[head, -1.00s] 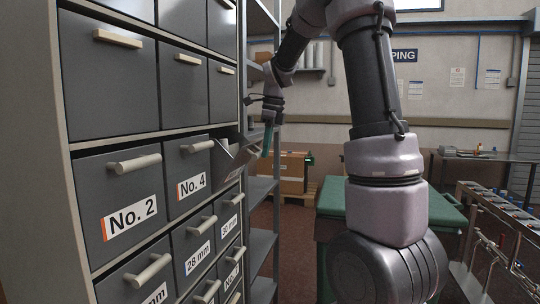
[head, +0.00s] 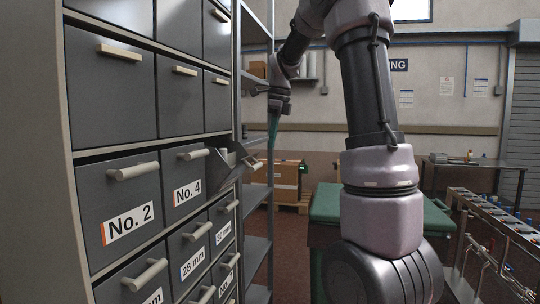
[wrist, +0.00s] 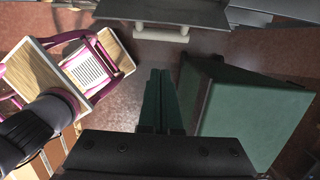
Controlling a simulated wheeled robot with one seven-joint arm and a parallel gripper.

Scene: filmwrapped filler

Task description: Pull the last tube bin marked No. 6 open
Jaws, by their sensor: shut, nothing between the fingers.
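The third bin (head: 229,165) in the row after bins No. 2 (head: 122,207) and No. 4 (head: 184,182) stands out from the cabinet front, open. Its own label cannot be read from here. The wrist view shows what looks like its dark front edge-on, with a pale handle (wrist: 163,32) at the top. My gripper (head: 271,145) hangs just right of this bin, green fingers pointing down. In the wrist view my gripper (wrist: 158,75) has its two green fingers together and empty, apart from the handle.
The grey cabinet fills the left, with smaller bins below, such as 28 mm (head: 195,250). Open shelving (head: 258,195) stands behind it. A green-topped bench (head: 325,203) is near my arm. A pink-framed wooden item (wrist: 95,70) shows left in the wrist view.

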